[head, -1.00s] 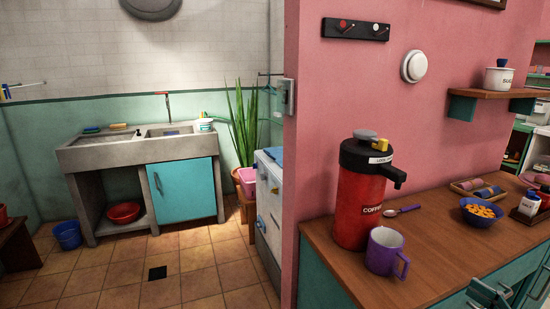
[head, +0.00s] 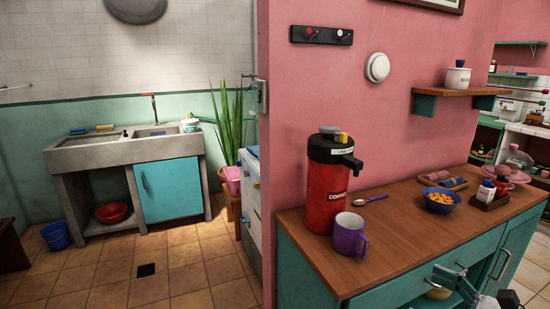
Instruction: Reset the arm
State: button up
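My gripper (head: 452,274) shows at the lower right edge of the head view, in front of the teal counter's front. Only part of it is in the picture, grey and dark, with the arm running out at the bottom edge. It looks clear of the things on the counter top. Whether its fingers are open or shut cannot be made out, and I see nothing held in it.
The wooden counter (head: 400,254) bears a red coffee dispenser (head: 326,205), a purple mug (head: 348,236), a spoon (head: 371,198), a blue bowl (head: 440,207) and a condiment tray (head: 488,203). A wall shelf (head: 455,92) hangs above. Tiled floor (head: 180,258) is open at left.

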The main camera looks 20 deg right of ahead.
jog(key=s+a+r+n+g+y+p, duration=0.15)
jog(key=a+r+n+g, duration=0.25)
jog(key=a+n+g, duration=0.4)
jog(key=s+a+r+n+g+y+p, duration=0.15)
jog(key=a+r+n+g, duration=0.3)
jog(key=a+n, duration=0.45)
jog(key=s+a+r+n+h+p, duration=0.2)
jog(key=s+a+r+n+h, duration=0.1)
jog(key=r+n, duration=0.3)
jog(key=s+a+r+n+t+h+p, duration=0.1)
jog(key=s+a+r+n+h+p, duration=0.2)
jog(key=r+n+h, duration=0.3)
jog(key=shift+r+n+h, duration=0.3)
jog(key=shift+r+n, duration=0.4)
jog(key=shift+s, duration=0.1)
